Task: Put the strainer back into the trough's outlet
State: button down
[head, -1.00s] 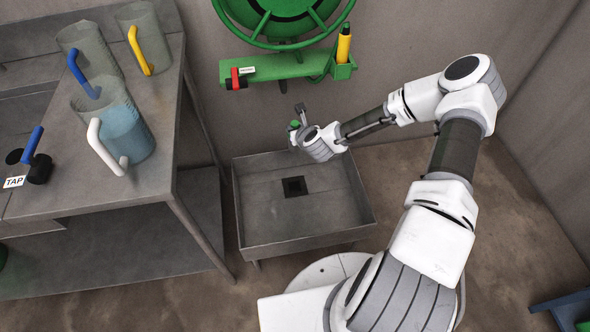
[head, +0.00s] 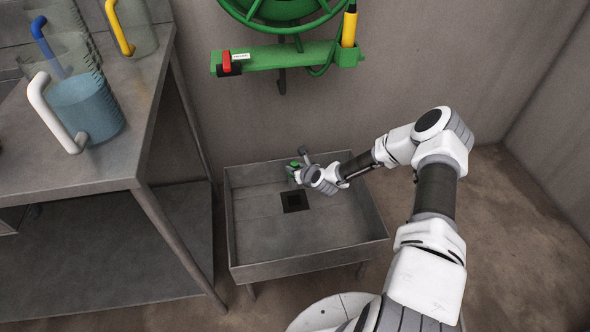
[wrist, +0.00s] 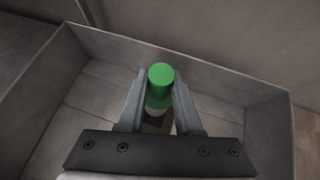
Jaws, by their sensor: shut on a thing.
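The strainer (wrist: 160,80) shows a round green top and a paler part below it. My gripper (wrist: 158,100) is shut on it, one finger on each side. In the head view my gripper (head: 296,173) is over the back part of the grey metal trough (head: 310,258), with a bit of the green strainer (head: 292,168) showing at its tip. The trough's outlet (head: 295,201) is a dark square in the trough floor, a little in front of the gripper in the picture. The strainer's lower end is mostly hidden by my gripper, and its height above the floor is hard to tell.
A metal table (head: 110,165) stands at left, with clear jugs (head: 85,105) with coloured handles on it. A green hose reel (head: 285,12) and a green bracket (head: 290,65) are on the wall above the trough. The front of the trough is empty.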

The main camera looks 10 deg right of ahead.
jog(key=b, duration=0.3)
send_over(295, 195)
jog(key=s, duration=0.3)
jog(key=f, duration=0.5)
jog(key=shift+a, duration=0.3)
jog(key=shift+f+p, duration=0.3)
jog(key=shift+f, duration=1.1)
jog(key=shift+f, duration=4.1)
jog(key=c, duration=0.5)
grip_release()
